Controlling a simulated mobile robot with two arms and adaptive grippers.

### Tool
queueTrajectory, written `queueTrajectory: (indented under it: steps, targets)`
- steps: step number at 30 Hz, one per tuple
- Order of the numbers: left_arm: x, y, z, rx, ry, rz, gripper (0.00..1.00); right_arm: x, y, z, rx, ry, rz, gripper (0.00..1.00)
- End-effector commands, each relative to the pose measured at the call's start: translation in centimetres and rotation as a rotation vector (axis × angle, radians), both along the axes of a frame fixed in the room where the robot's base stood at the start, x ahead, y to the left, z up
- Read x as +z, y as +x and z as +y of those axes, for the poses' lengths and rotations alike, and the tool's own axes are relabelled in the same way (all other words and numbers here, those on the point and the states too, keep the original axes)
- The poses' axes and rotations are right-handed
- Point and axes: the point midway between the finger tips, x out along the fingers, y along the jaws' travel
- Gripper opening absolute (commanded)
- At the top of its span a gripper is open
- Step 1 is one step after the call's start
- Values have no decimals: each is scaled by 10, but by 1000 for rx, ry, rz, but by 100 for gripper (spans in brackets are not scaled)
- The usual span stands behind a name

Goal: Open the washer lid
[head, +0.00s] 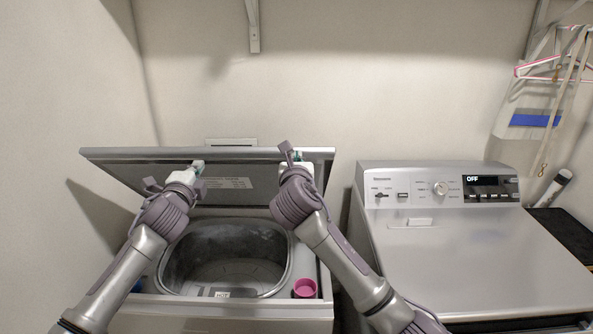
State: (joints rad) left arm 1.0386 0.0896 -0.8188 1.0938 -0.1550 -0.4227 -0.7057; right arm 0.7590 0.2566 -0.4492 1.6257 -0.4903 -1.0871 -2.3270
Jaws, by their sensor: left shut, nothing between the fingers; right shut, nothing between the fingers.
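The top-load washer (322,317) stands on the left with its grey lid (125,157) raised and leaning back, its underside facing me. The open drum (225,262) shows below the lid. My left gripper (198,168) is shut and empty, close to the left part of the lid's underside. My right gripper (294,158) is shut and empty, close to the right part of the lid near its upper edge. I cannot tell whether either gripper touches the lid. My arms hide parts of the lid and the washer's rim.
A pink cup (305,288) sits at the washer's front right corner. A second silver appliance (470,260) with an "OFF" display stands to the right, past a narrow gap. Walls close in at the left and back. Hangers (540,70) hang at upper right.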

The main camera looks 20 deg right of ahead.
Motion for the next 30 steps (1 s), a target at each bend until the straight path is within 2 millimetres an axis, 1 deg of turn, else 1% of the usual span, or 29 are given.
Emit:
queueTrajectory:
  steps: [8,14,15,16,17,26,30]
  targets:
    - [0,0,0,0,0,0,0,1,1,0,1,0,1,0]
    - [0,0,0,0,0,0,33,1,1,0,1,0,1,0]
    - [0,0,0,0,0,0,40,1,1,0,1,0,1,0]
    - [0,0,0,0,0,0,45,1,1,0,1,0,1,0]
    - [0,0,0,0,0,0,47,1,1,0,1,0,1,0]
    - [0,-1,0,0,0,0,47,0,1,0,1,0,1,0]
    - [-1,-7,3,1,0,0,47,0,1,0,1,0,1,0]
